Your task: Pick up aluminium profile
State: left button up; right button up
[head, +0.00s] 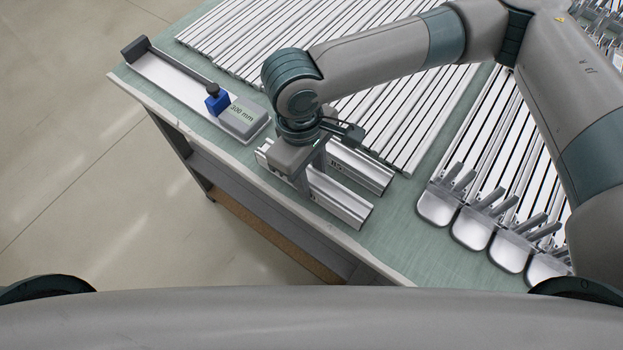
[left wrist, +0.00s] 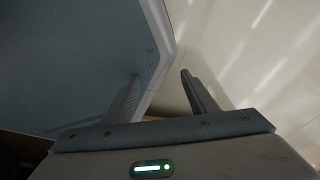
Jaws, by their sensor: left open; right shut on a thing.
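Two short silver aluminium profiles lie side by side near the front edge of the table (head: 395,262) in the head view. My right gripper (head: 311,181) is over the front profile (head: 342,203), with its fingers down and shut on it. The gripper hides part of that profile; I cannot tell whether it is clear of the table. The rear profile (head: 361,171) lies just behind it, partly hidden by the wrist. In the left wrist view my left gripper (left wrist: 160,77) is open, with nothing between its fingers.
A measuring stop with a blue block (head: 217,102) and a grey "300 mm" block (head: 243,117) stands at the table's left. Many long profiles (head: 225,38) lie behind. Bare cloth shows before the bins.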

jog(key=shift+s+d+r+b, duration=0.1)
jog(key=shift+r+b, duration=0.1)
jog(key=shift+r, duration=0.45)
jog(key=shift+s+d+r+b, duration=0.1)
jog(key=shift+r+b, duration=0.05)
jog(key=shift+r, duration=0.45)
pick_arm(q)
jog(key=w+d+r+t+b, duration=0.1)
jog(key=w+d+t, duration=0.15)
jog(key=w, duration=0.55)
jog(key=s+a+r+g+p, duration=0.1)
jog(key=s+a+g+p, duration=0.1)
jog(key=s, duration=0.5)
jog(key=s+a+r+g+p, duration=0.1)
jog(key=s+a+g+p, duration=0.1)
jog(key=s+p, duration=0.3)
jog(key=shift+s+a+r, duration=0.35)
jog(key=shift+s, duration=0.55)
pick_arm(e)
jog(key=s+d+r, duration=0.6)
jog(key=s+d, duration=0.1)
jog(key=s, duration=0.1)
jog(key=shift+s+r, duration=0.3)
jog(key=shift+r, duration=0.05)
